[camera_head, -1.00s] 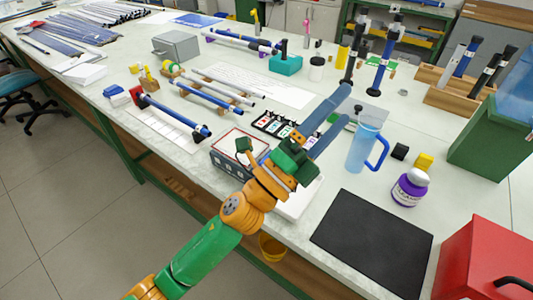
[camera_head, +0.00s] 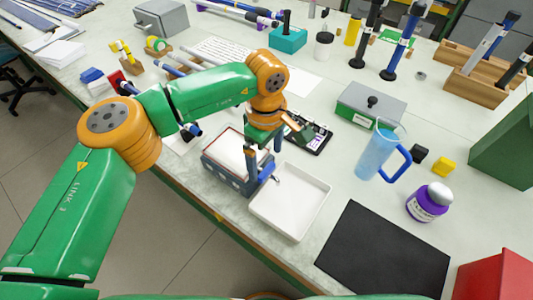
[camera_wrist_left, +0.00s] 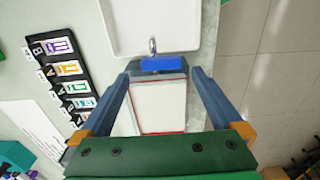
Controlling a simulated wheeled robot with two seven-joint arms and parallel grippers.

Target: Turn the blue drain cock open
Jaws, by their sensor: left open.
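The blue drain cock (camera_wrist_left: 163,64) is a short blue bar at the end of a tank, below a small metal spout, in the left wrist view. In the head view it shows as a small blue piece (camera_head: 268,173) at the tank's right end. The blue-grey tank (camera_head: 222,172) has a white top with a red rim. My left gripper (camera_head: 259,162) is open and points down at that end of the tank. In the left wrist view its blue fingers (camera_wrist_left: 165,70) stand on either side of the cock, with gaps visible. My right gripper is not in view.
A white tray (camera_head: 291,207) lies beside the tank, under the spout side. A card rack (camera_head: 318,140) is behind. A blue jug (camera_head: 376,155), a purple-labelled jar (camera_head: 428,202) and a black mat (camera_head: 385,255) stand to the right.

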